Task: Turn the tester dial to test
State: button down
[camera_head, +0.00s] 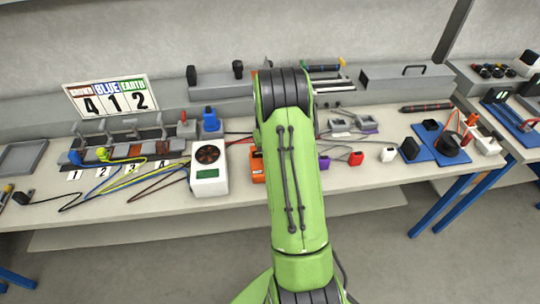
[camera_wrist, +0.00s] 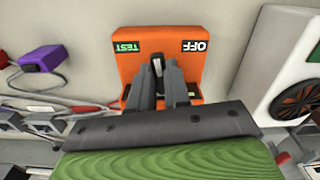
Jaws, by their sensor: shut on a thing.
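The tester is an orange box (camera_wrist: 215,75) with a green TEST label (camera_wrist: 126,47) on the left and a black OFF label (camera_wrist: 194,47) on the right in the wrist view. My gripper (camera_wrist: 163,68) is at the middle of its face, between and just below the labels. In the head view the orange tester (camera_head: 257,165) shows only as a strip left of my green arm, which hides my gripper.
A white box with a round fan (camera_head: 208,165) stands close left of the tester in the head view. Right of my arm are a purple connector (camera_head: 323,163), a red one (camera_head: 356,158) and a white one (camera_head: 388,154). Cables trail across the bench (camera_head: 130,208).

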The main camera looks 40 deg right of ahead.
jog(key=n, duration=0.7)
jog(key=shift+d+b, duration=0.2)
jog(key=shift+b, duration=0.1)
dwell(0.4)
jog(key=c, duration=1.1)
grip_release()
jog(key=shift+r, duration=0.1)
notch_tip(320, 180, up, 16)
jog(key=p, duration=0.2)
jog(key=shift+p, duration=0.35)
jog(key=shift+f, duration=0.2)
